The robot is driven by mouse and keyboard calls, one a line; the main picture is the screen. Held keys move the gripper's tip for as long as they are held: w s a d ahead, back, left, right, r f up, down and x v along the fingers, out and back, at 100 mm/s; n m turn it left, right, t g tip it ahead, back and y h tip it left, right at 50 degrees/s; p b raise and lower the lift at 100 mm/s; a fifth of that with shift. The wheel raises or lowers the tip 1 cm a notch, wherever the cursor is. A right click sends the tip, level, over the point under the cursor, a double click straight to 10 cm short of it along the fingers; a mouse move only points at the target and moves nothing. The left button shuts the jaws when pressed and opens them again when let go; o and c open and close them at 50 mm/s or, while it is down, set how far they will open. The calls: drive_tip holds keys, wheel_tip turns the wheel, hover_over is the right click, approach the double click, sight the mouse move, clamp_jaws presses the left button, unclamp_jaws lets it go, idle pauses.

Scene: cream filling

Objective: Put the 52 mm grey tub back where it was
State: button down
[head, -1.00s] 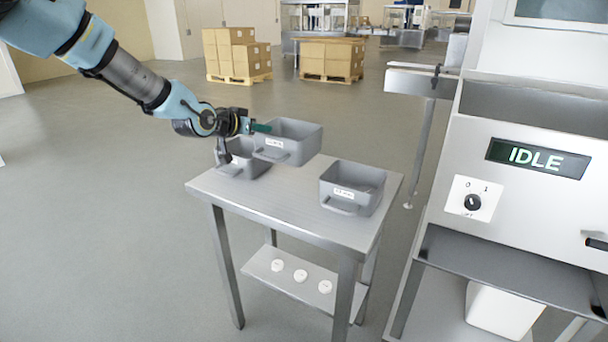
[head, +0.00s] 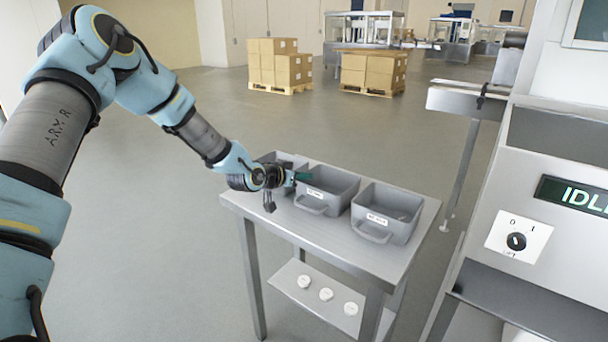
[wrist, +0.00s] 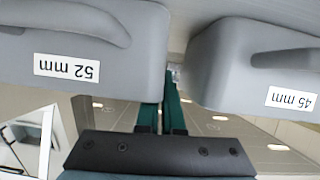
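The grey 52 mm tub (head: 342,196) is the middle of three tubs on the steel table, and its label reads upside down in the wrist view (wrist: 110,68). My gripper (head: 303,176) is at its left side wall. In the wrist view my gripper (wrist: 163,103) has its green fingers close together across that wall's rim, one outside and the other partly hidden by the tub. The tub is upright, at or just above the tabletop; I cannot tell whether it touches.
The 45 mm tub (wrist: 255,60) stands close on the left, partly hidden by my gripper in the head view. A third grey tub (head: 400,226) stands close on the right. The table (head: 300,232) has bare front space. Several white discs (head: 326,294) lie on the lower shelf.

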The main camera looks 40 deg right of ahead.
drive_tip(key=c, duration=1.1)
unclamp_jaws()
drive_tip(key=shift+o, duration=0.2)
drive_tip(key=shift+a+r, duration=0.15)
drive_tip(key=b+v, duration=0.2)
drive_tip(key=v, duration=0.9)
drive_tip(key=shift+s+a, duration=0.15)
drive_tip(key=shift+a, duration=0.25)
